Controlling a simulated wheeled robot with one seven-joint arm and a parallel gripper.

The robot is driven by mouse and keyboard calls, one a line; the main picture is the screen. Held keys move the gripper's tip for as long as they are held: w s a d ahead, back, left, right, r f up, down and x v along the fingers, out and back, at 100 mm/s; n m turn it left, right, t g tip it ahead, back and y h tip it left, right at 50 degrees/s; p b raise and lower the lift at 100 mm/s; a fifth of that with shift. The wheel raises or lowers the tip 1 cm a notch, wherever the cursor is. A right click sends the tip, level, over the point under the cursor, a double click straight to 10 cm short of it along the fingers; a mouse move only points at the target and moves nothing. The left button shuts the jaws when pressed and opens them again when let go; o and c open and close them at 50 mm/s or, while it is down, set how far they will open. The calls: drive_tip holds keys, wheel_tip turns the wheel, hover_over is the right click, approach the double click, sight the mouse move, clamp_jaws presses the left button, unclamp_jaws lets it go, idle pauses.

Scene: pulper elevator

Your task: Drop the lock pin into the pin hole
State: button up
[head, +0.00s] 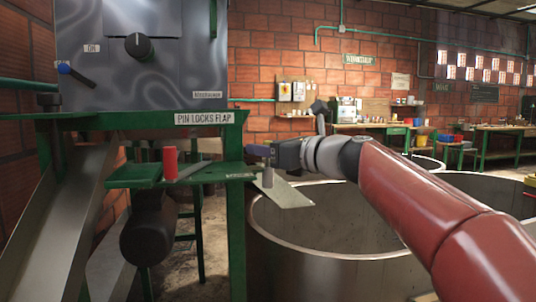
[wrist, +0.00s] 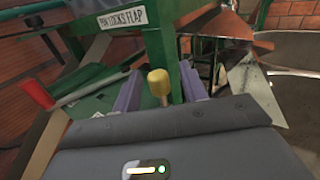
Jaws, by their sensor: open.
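My gripper (head: 262,153) is at the right post of the green stand, under the "PIN LOCKS FLAP" label (head: 209,118). In the wrist view its two purple fingers stand apart, one on each side of a yellow knob (wrist: 158,78), with a gap visible on both sides. The knob looks like the lock pin's head; its lower part is hidden by my gripper's body. In the head view a short grey upright cylinder (head: 268,177) shows just below the fingers, above a tilted grey plate (head: 287,193). I cannot tell whether the cylinder is the pin's shank or a socket. The pin hole is not clearly visible.
Large open round tanks (head: 335,275) fill the right front. A metal chute (head: 55,220) slopes at the left.

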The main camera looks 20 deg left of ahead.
clamp_jaws()
drive_tip(key=shift+r, duration=0.15)
